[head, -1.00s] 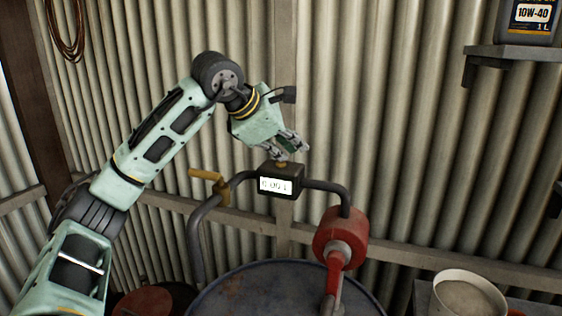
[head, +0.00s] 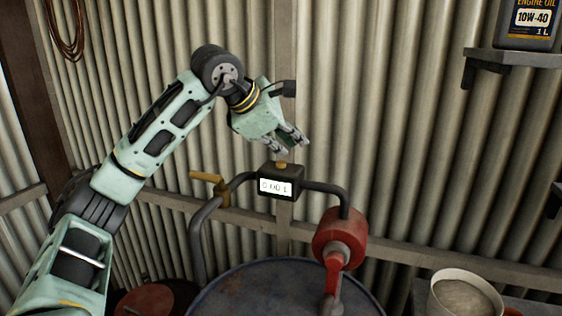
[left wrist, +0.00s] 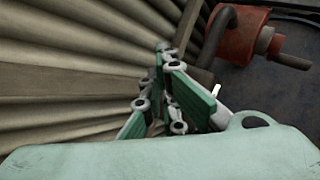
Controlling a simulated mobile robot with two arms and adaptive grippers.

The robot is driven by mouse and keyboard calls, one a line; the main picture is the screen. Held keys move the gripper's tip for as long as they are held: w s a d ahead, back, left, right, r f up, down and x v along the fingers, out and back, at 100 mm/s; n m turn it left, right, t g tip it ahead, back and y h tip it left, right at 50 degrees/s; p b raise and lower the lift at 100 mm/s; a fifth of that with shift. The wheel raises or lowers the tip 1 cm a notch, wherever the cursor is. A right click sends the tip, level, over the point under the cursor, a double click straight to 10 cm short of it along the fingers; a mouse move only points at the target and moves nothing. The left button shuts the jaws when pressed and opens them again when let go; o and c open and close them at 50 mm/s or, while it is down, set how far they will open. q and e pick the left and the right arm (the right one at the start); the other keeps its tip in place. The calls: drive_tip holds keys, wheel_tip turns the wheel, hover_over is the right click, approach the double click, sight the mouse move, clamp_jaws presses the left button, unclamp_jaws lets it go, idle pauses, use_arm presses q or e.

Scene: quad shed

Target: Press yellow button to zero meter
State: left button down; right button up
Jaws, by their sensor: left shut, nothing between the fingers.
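The meter (head: 280,187) is a dark box with a lit white display on its front. The display reads something like 0.00 with a last character I cannot make out for sure. The yellow button (head: 281,165) stands on top of the meter, uncovered in the head view. My left gripper (head: 293,150) is shut and empty, pointing down just above and slightly right of the button, with a small gap between them. In the left wrist view its fingers (left wrist: 163,48) come together in front of the meter, and I cannot make out the button there. My right gripper is not in view.
The meter sits in a dark pipe run with a brass nozzle (head: 208,180) at left and a red pump (head: 340,238) at right, above a drum (head: 250,290). A corrugated wall is close behind. A shelf (head: 512,57) with an oil bottle and a pale bucket (head: 465,296) are at right.

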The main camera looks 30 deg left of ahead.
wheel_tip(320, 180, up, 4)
drive_tip(key=p, duration=0.4)
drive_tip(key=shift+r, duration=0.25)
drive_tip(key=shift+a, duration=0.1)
idle(0.5)
